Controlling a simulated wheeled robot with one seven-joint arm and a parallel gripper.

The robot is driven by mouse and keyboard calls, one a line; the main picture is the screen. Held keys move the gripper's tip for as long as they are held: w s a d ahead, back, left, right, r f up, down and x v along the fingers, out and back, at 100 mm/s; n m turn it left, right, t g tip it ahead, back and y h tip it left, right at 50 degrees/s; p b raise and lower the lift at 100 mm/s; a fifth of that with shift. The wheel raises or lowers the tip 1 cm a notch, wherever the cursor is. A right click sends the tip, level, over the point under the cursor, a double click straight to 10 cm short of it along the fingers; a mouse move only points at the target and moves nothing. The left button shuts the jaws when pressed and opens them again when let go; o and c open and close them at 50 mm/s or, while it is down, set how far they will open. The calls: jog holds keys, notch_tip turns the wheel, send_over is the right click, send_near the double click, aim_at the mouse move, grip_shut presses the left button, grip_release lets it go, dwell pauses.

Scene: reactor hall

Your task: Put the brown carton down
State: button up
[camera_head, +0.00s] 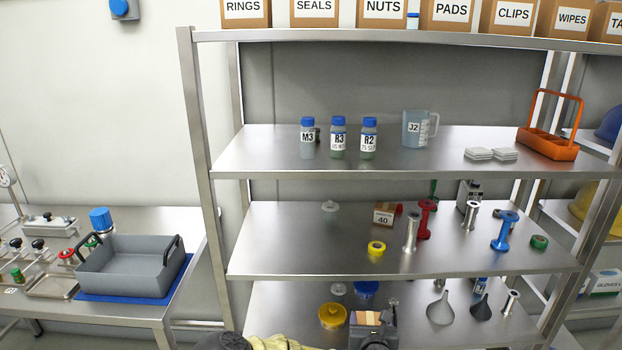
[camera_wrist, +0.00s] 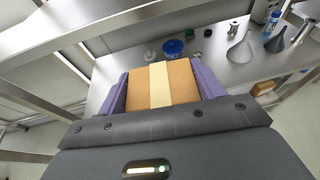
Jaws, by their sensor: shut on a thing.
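The brown carton (camera_wrist: 160,83) with a pale tape stripe fills the space between the two purple-grey fingers of my gripper (camera_wrist: 162,88) in the wrist view. My gripper is shut on it. In the head view the carton (camera_head: 366,318) shows small at the bottom middle, held in my gripper (camera_head: 372,326) in front of the lower shelf (camera_head: 405,300). The carton's underside is hidden, so I cannot tell whether it touches anything.
On the lower shelf are a yellow lid (camera_head: 332,315), a blue round piece (camera_head: 365,289), grey funnels (camera_head: 440,308) and a metal spool (camera_head: 510,302). The middle shelf (camera_head: 290,250) above holds a small carton labelled 40 (camera_head: 383,215) and several spools. A grey tray (camera_head: 130,268) stands on the left table.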

aim_at(370, 317)
jog(key=shift+n+y, duration=0.6)
jog(key=shift+y, duration=0.2)
jog(key=r+p, duration=0.1)
jog(key=r, duration=0.1)
jog(key=r+p, duration=0.2)
jog(key=r, duration=0.1)
jog(key=r+p, duration=0.2)
jog(key=r, duration=0.1)
jog(key=shift+w, duration=0.3)
jog(key=shift+y, duration=0.3)
jog(key=s+f, duration=0.1)
jog(key=f, duration=0.3)
jog(key=s+a+f, duration=0.1)
jog(key=f, duration=0.3)
jog(key=s+f, duration=0.1)
jog(key=f, duration=0.3)
jog(key=shift+s+a+f, duration=0.2)
jog(key=shift+a+f, duration=0.2)
jog(key=s+d+f, duration=0.2)
jog(key=s+f, duration=0.5)
jog(key=f, duration=0.2)
jog(key=shift+f, duration=0.3)
